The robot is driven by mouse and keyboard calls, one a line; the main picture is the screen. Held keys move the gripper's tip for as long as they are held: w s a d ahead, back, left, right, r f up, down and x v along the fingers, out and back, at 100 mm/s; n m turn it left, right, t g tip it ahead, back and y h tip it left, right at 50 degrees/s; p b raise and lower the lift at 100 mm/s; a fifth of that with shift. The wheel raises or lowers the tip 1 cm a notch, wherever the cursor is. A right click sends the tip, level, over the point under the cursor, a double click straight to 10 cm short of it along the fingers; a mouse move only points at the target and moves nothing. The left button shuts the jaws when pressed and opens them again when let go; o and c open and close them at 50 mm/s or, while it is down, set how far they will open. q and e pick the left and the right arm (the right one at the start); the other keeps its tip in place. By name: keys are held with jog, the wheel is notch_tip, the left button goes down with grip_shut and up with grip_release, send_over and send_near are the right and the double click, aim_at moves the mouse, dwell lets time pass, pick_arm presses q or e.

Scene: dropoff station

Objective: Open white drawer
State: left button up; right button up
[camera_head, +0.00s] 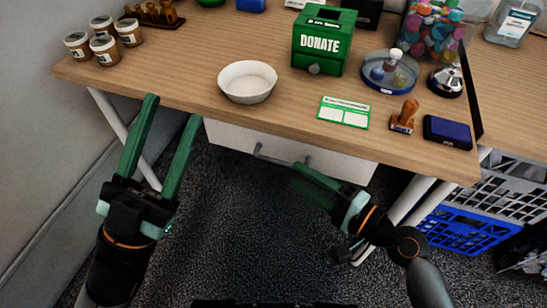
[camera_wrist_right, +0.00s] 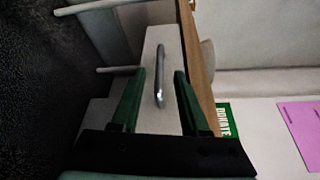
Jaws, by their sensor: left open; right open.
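The white drawer (camera_head: 232,139) sits under the wooden table top, with its front facing me. A grey bar handle (camera_head: 268,158) runs across its front. The right wrist view shows the handle (camera_wrist_right: 159,75) on the white drawer front (camera_wrist_right: 166,112). My right gripper (camera_head: 299,177) is open near the right part of the handle. In the right wrist view its two fingers (camera_wrist_right: 155,95) lie on either side of the handle; I cannot tell whether they touch it. My left gripper (camera_head: 172,108) is open and empty, in front of the table's left part, away from the drawer.
The wooden table (camera_head: 190,85) holds a white bowl (camera_head: 248,82), a green donate box (camera_head: 322,42), a stamp (camera_head: 404,117), an ink pad (camera_head: 447,132) and several jars (camera_head: 105,50). A blue crate (camera_head: 465,232) stands lower right. The dark floor before the drawer is clear.

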aim_at(274, 159)
jog(key=b+x, duration=0.1)
jog(key=x, duration=0.7)
grip_shut()
dwell(1.3)
